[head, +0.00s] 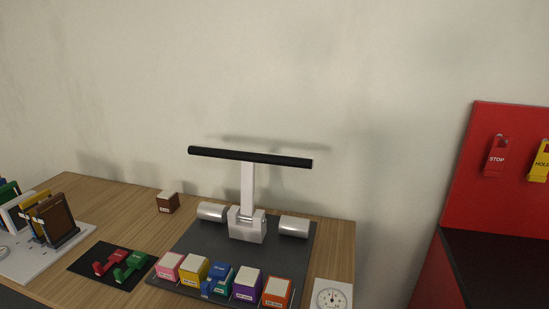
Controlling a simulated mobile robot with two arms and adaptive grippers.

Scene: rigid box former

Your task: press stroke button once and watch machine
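A machine stands on the wooden table, on a dark grey base plate (205,245). A white upright post (247,188) carries a black horizontal bar (250,157) and rises from a silver block (247,226). A silver cylinder lies on each side of the block, left (212,212) and right (294,227). A row of labelled boxes runs along the plate's front: pink (169,267), yellow (193,270), blue and teal (219,277), purple (246,285) and orange (277,292). Their labels are too small to read. I cannot pick out a stroke button. Neither gripper is in view.
A red and a green piece (131,264) lie on a black mat (90,268). A brown box (168,202) stands behind. A white tray (75,243) holds upright items at left. A dial gauge (332,298) sits front right. A red board (510,205) holds STOP (495,158) and HOLD (541,162) tags.

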